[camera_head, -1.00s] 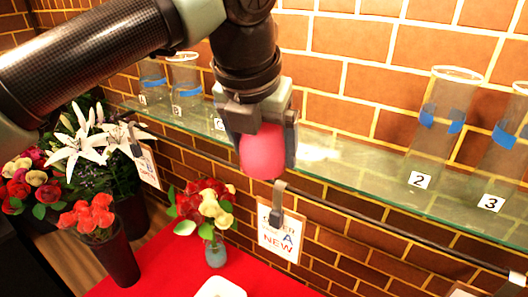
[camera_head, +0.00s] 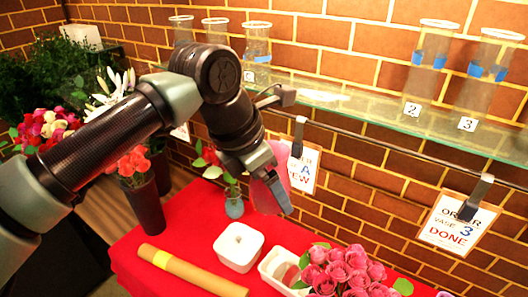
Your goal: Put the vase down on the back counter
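My gripper (camera_head: 272,195) points down and to the right in front of the brick wall, below the glass shelf. It is shut on a smooth pink thing (camera_head: 262,197), partly hidden by the fingers; I cannot tell if it is a vase. It hangs above the red-covered counter (camera_head: 185,222), apart from it. A small teal vase (camera_head: 234,207) with red flowers stands on the counter behind and left of the gripper. Clear vases with blue bands, labelled 2 (camera_head: 426,75) and 3 (camera_head: 485,80), stand on the shelf (camera_head: 370,108) at the right.
A white square container (camera_head: 240,246), a white tray (camera_head: 278,266), a brown paper roll (camera_head: 190,270) and pink roses (camera_head: 345,270) occupy the counter. Order cards (camera_head: 458,222) hang from a rail. More clear vases (camera_head: 257,42) stand on the shelf's left. Dark flower buckets (camera_head: 145,207) stand at left.

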